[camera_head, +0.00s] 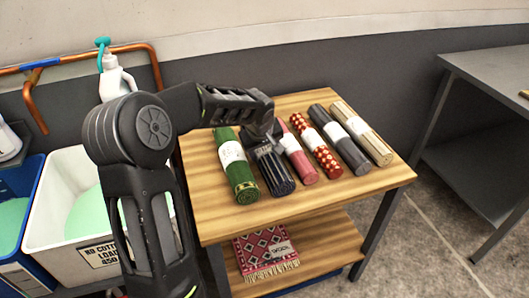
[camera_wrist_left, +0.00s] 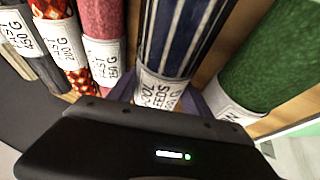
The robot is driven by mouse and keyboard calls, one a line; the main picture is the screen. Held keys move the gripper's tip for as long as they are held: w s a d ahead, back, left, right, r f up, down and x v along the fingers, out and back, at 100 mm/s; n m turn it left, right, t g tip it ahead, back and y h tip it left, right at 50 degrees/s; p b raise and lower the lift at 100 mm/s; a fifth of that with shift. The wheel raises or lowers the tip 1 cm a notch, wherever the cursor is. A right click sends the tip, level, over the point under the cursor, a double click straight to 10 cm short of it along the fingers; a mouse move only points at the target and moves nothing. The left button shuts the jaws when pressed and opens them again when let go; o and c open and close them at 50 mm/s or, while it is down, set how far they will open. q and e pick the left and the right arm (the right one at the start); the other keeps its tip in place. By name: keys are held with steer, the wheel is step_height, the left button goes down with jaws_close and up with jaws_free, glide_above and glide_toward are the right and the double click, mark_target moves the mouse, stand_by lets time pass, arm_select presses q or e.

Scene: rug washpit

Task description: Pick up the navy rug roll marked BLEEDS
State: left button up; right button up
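The navy rug roll (camera_head: 274,172) with pale stripes lies on the wooden table top, between a green roll and a pink-red roll. In the left wrist view the navy striped roll (camera_wrist_left: 180,38) fills the upper middle, and its white label shows parts of words ending in "OOL" and "EEDS". My left gripper (camera_head: 264,138) is down over the label part of this roll, with a finger on each side of it. The gripper hides the roll's far end in the head view. I cannot tell whether the fingers press on it. My right gripper is not in view.
The green roll (camera_head: 237,172) and pink-red roll (camera_head: 299,160) lie close on either side. Red patterned (camera_head: 322,152), grey (camera_head: 346,150) and cream (camera_head: 368,140) rolls lie farther right. A folded rug (camera_head: 266,254) is on the lower shelf. A white tub (camera_head: 45,215) stands left.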

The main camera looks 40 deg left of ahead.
arm_select(q)
jaws_close()
stand_by(0.3)
steer(key=shift+r, duration=0.2)
step_height(320, 180, up, 10)
steer(key=shift+f+p, duration=0.1)
steer(key=shift+p, duration=0.3)
